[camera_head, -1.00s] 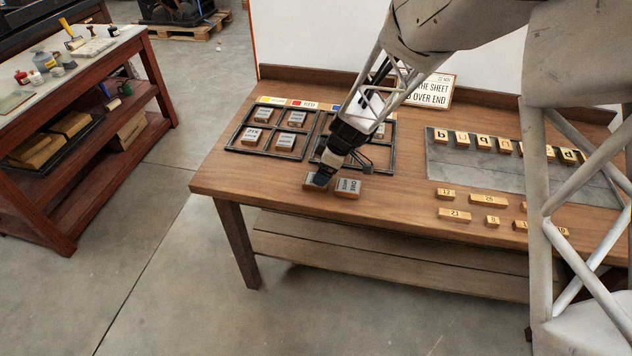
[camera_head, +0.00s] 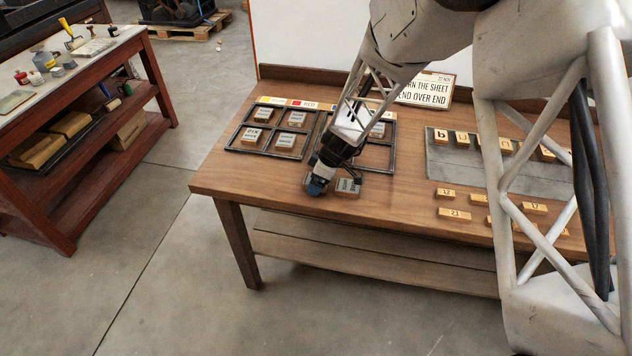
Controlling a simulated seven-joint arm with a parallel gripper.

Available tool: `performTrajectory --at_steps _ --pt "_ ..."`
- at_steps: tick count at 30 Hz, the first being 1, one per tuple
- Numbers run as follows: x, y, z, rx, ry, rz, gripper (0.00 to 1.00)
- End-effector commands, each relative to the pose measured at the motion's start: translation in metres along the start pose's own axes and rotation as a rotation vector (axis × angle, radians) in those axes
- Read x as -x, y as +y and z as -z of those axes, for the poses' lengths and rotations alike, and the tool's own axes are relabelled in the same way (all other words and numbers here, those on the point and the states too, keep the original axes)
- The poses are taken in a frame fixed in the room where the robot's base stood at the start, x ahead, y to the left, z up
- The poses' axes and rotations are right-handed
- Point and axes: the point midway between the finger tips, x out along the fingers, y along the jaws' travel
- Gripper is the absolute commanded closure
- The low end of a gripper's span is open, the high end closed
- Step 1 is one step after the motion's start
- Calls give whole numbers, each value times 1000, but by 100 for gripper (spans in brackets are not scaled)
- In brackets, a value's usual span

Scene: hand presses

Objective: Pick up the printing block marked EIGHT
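I cannot read EIGHT on any block with certainty. A block with a grey lettered top (camera_head: 347,187) lies near the front edge of the wooden table; its lettering is too small to read. My gripper (camera_head: 317,187) points down just left of this block, over the spot where a second block lay. That second block is almost wholly hidden behind my gripper. Its fingers are too small and dark to show whether they are open or shut, or hold anything.
Dark divided frames (camera_head: 273,139) with lettered blocks stand behind my gripper. To the right are a grey slab (camera_head: 449,160) with letter blocks and several number blocks (camera_head: 454,214), partly hidden by my arm. A sign (camera_head: 424,92) stands at the back. Bare tabletop (camera_head: 240,175) lies left.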

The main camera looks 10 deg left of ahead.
Motion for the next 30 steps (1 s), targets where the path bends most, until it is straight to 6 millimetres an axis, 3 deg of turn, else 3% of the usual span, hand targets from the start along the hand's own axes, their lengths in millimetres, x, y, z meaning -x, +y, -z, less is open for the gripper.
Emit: performTrajectory --at_steps 8,18,30 --pt "0 0 0 0 0 0 14" --pt "0 0 0 0 0 0 66" --pt "3 0 1 0 0 -1 66"
